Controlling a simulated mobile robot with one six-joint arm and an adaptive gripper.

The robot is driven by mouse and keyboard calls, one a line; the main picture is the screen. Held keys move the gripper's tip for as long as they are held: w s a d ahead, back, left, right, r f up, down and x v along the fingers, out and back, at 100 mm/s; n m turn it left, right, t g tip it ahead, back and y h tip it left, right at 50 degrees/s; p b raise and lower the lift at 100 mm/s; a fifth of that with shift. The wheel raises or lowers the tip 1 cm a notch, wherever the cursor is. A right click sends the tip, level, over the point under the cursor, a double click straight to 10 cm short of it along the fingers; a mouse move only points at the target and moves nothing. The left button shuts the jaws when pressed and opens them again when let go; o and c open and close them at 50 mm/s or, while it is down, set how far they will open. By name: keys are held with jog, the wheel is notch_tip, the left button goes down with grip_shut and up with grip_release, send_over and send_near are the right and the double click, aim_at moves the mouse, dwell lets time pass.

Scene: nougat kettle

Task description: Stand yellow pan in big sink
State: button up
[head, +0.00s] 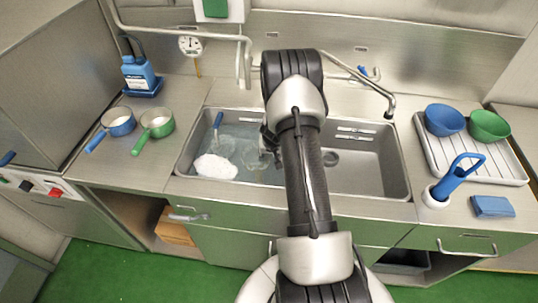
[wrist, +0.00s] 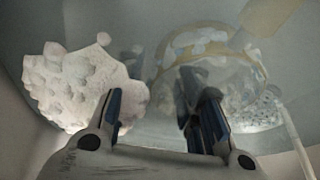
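A round pan with a yellowish rim and handle (wrist: 250,35), seemingly the yellow pan, lies under cloudy water in the wrist view, ahead and to the right. In the head view, a faint round shape (head: 257,158) beside my gripper may be this pan. The sink (head: 392,190) has foamy water at the left and a bare steel floor with a drain at the right. My arm hides the middle, so I cannot tell where its basins divide. My gripper (wrist: 160,108) is open with nothing clearly between its fingers; it also shows low over the water in the head view (head: 266,143).
White foam (head: 215,167) floats at the left, near a blue handle (head: 218,120). A tap (head: 388,105) arches over the right side. Blue-handled (head: 118,122) and green-handled (head: 157,122) pans stand left; a rack (head: 440,155) with two bowls stands right.

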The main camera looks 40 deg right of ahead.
jog(key=v, duration=1.2)
dwell(0.4)
